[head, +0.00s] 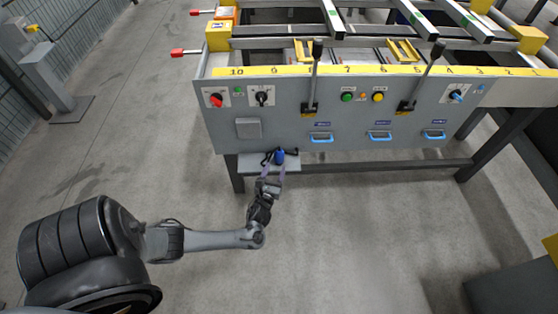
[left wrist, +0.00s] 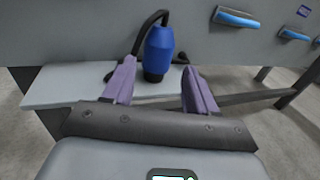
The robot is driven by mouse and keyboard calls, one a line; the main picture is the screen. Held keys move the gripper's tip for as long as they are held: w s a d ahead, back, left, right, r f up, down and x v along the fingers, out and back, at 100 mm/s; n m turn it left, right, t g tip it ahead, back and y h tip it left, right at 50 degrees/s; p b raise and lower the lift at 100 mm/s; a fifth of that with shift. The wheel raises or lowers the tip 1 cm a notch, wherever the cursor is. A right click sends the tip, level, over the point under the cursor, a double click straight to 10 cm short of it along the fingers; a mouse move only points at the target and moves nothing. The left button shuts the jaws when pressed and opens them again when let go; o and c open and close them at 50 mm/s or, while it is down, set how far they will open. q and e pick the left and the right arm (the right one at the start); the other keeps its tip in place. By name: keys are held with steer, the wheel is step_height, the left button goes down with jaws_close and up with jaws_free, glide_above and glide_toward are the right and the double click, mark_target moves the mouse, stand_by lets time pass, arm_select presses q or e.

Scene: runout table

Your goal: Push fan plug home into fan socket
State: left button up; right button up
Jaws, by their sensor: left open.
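The fan plug, a blue body with a dark end and black cable (head: 280,156), is at the small grey shelf under the front panel. In the left wrist view the plug (left wrist: 158,50) stands upright, dark end down, with the cable looping from its top to the left. My left gripper (head: 272,174) is open in front of it. Its two purple fingers (left wrist: 157,82) are on either side of the plug in the picture, with gaps; I cannot tell whether they reach around it. A grey square box (head: 249,128) on the panel may be the fan socket; no opening shows. My right gripper is out of view.
The grey shelf (head: 254,165) juts out below the panel (head: 283,122). Blue handles (head: 321,138) line the panel's lower edge to the right. Two levers (head: 314,75) and several knobs stick out above. The concrete floor (head: 350,240) in front is open.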

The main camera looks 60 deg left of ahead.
mark_target(278, 160)
arm_select(q)
steer(key=b+x, duration=0.1)
steer(key=x, duration=0.3)
steer(key=shift+b, duration=0.35)
steer(key=shift+w+a, duration=0.25)
steer(key=shift+w, duration=0.1)
steer(key=shift+w+a+b, duration=0.2)
steer(key=shift+a+b, duration=0.15)
steer(key=shift+b, duration=0.35)
steer(key=b+x, duration=0.3)
steer(key=shift+w+a+r, duration=0.15)
steer(key=shift+w+a, duration=0.1)
steer(key=shift+a, duration=0.1)
steer(key=shift+w+a+r, duration=0.1)
steer(key=shift+w+a, duration=0.05)
steer(key=shift+c, duration=0.7)
steer(key=c, duration=0.7)
steer(key=shift+r, duration=0.15)
